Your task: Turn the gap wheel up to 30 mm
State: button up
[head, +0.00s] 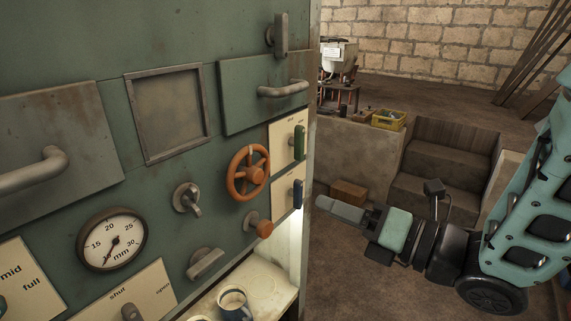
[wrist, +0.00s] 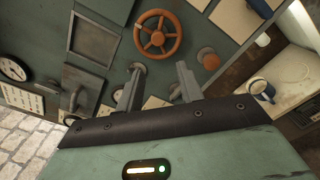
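The gap wheel is an orange spoked handwheel (head: 248,172) on the green machine front, right of the framed panel. It also shows upright in the wrist view (wrist: 172,46), beyond the fingertips. A round white dial marked in mm (head: 112,240) is at the lower left. Its dark needle appears to point down-left, near 10, though it is small. My gripper (head: 338,208) is to the right of the machine, apart from the wheel and a little lower in the picture. In the wrist view its two fingers (wrist: 160,68) are spread with nothing between them.
An orange knob (head: 264,228) is just below the wheel, and a grey toggle handle (head: 187,198) is to its left. A drawer handle (head: 282,89) sticks out above. A mug (head: 235,304) stands on a pale shelf below. Open floor and steps (head: 440,175) are at the right.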

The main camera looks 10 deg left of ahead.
aim_at(259, 178)
jog(key=p+x, duration=0.2)
jog(key=x, duration=0.3)
jog(key=p+x, duration=0.2)
jog(key=x, duration=0.4)
jog(key=p+x, duration=0.3)
jog(key=x, duration=0.3)
jog(key=shift+a+r, duration=0.2)
jog(key=shift+r, duration=0.1)
jog(key=c, duration=0.7)
